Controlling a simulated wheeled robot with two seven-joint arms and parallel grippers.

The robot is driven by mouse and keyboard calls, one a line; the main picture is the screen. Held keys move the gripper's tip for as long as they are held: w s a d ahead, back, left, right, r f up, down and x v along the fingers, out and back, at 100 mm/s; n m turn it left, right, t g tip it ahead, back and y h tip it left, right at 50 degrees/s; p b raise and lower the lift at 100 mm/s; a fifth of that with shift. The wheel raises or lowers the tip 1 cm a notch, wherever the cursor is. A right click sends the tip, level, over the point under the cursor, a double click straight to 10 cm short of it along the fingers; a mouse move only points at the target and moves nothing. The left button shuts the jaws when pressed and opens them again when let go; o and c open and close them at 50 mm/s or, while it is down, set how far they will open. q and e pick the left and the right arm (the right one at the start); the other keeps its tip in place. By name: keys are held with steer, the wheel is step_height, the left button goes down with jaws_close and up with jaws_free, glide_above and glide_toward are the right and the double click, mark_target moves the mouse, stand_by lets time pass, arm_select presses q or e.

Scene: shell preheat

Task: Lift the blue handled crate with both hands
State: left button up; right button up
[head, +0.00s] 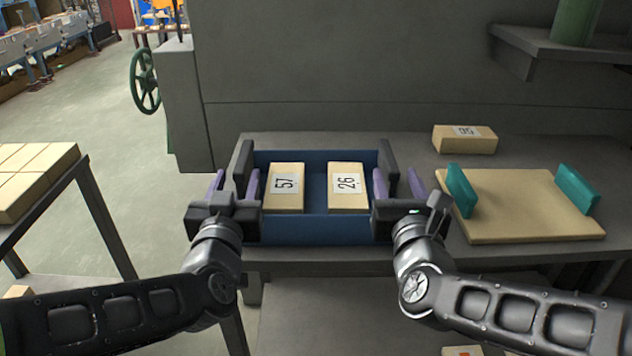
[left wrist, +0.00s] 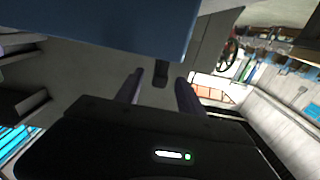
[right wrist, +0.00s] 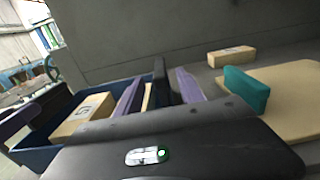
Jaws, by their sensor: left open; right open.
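The blue crate (head: 316,229) sits on the grey bench with a dark handle at each side, the left handle (head: 242,158) and the right handle (head: 388,157). Two tan boxes lie in it, one marked 57 (head: 284,188) and one marked 26 (head: 346,188). My left gripper (head: 234,186) is open, its purple fingers on either side of the left handle. The left wrist view shows this handle (left wrist: 160,74) between the fingers. My right gripper (head: 399,184) is open around the right handle, which shows between its fingers in the right wrist view (right wrist: 160,75). Contact is unclear.
To the right on the bench lie a tan board (head: 520,205) with two teal blocks (head: 461,190) and a loose tan box (head: 464,139). A grey wall (head: 330,80) stands behind. A table with tan boxes (head: 35,175) is at the left, across a floor gap.

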mark_target(244, 158)
arm_select(q)
steer(key=shift+w, duration=0.15)
arm_select(e)
steer(key=shift+w, duration=0.15)
arm_select(q)
steer(key=shift+w, duration=3.85)
arm_select(e)
steer(key=shift+w, duration=3.85)
arm_select(q)
jaws_close()
arm_select(e)
jaws_close()
